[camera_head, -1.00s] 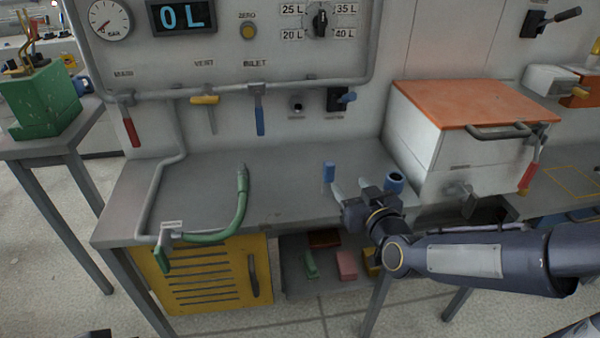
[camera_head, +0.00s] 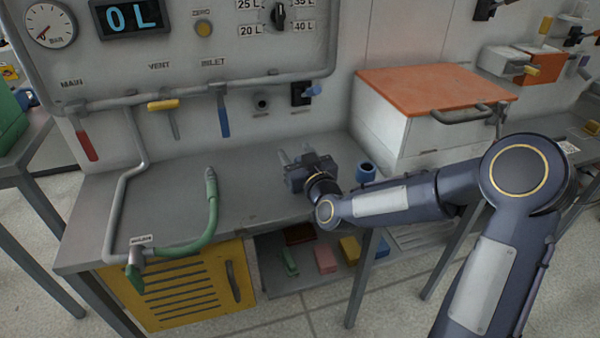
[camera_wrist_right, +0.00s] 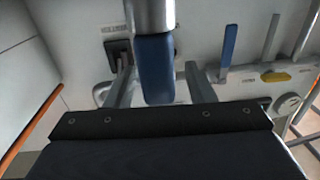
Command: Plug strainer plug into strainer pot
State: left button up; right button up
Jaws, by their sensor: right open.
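The strainer plug (camera_wrist_right: 154,70), a blue grip on a grey metal cylinder, is between the two fingers of my right gripper (camera_wrist_right: 160,88) in the right wrist view. Gaps show on both sides of it, so the open fingers do not clamp it. In the head view my right gripper (camera_head: 295,154) is low over the grey bench, and its body hides the plug. A round blue pot with a dark opening (camera_head: 366,172), which looks like the strainer pot, stands on the bench just right of the gripper. My left gripper is not in view.
A green hose (camera_head: 212,215) curves on the bench's left part. The wall panel behind carries a red lever (camera_head: 86,143) and a blue lever (camera_head: 223,118). The bench between hose and gripper is clear.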

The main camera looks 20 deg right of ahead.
grip_shut()
jog(key=shift+r, duration=0.1)
